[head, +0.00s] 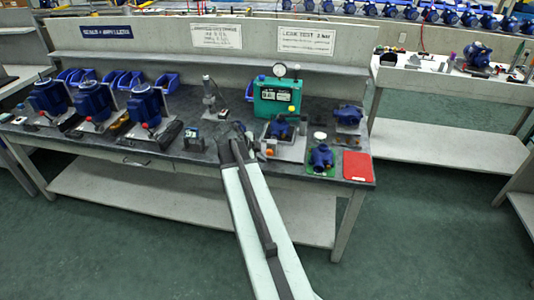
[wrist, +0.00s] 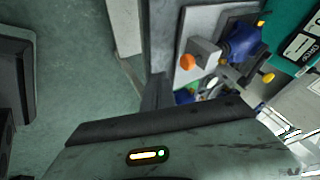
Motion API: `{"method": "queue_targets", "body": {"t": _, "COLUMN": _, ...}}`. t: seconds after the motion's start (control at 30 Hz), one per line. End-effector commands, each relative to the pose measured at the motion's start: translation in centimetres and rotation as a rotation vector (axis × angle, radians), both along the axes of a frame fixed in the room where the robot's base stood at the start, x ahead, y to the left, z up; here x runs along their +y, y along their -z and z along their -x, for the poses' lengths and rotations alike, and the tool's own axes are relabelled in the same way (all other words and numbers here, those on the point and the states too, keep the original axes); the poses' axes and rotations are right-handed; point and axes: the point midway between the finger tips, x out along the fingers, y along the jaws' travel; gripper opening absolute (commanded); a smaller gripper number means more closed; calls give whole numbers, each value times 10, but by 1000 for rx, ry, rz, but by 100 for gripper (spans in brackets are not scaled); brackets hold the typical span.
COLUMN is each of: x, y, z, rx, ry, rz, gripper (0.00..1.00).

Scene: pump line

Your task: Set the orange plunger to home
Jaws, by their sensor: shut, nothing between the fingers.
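The orange plunger shows as a round orange knob (wrist: 187,61) in the wrist view, on a grey block fixed to a pale plate (wrist: 188,22). A blue pump body (wrist: 243,42) sits beside it on the same fixture. In the head view the orange knob (head: 269,152) is small, at the front left of the fixture by the green tester. My gripper (head: 236,135) is shut and empty, left of that fixture in the head view. In the wrist view my dark finger tips (wrist: 157,90) are left of and below the knob, apart from it in the picture.
The green leak tester (head: 275,97) stands behind the fixture. A blue part on a green mat (head: 320,158) and a red mat (head: 357,166) lie to its right. Several blue motors (head: 93,102) stand on the left. A small gauge block (head: 194,140) sits left of my gripper.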

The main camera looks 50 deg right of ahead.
Motion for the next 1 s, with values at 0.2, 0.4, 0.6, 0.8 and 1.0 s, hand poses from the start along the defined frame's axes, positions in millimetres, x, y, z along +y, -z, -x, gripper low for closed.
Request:
{"method": "queue_targets", "body": {"t": 0.2, "x": 30, "y": -47, "z": -2, "rx": 0, "ry": -2, "rz": -1, "gripper": 0}}
{"method": "queue_targets", "body": {"t": 0.4, "x": 42, "y": -58, "z": -3, "rx": 0, "ry": 0, "rz": -2, "gripper": 0}}
{"method": "queue_targets", "body": {"t": 0.6, "x": 43, "y": -57, "z": -3, "rx": 0, "ry": 0, "rz": -2, "gripper": 0}}
{"method": "queue_targets", "body": {"t": 0.8, "x": 43, "y": -57, "z": -3, "rx": 1, "ry": 1, "rz": -3, "gripper": 0}}
{"method": "queue_targets", "body": {"t": 1.0, "x": 48, "y": -58, "z": -7, "rx": 1, "ry": -8, "rz": -3, "gripper": 0}}
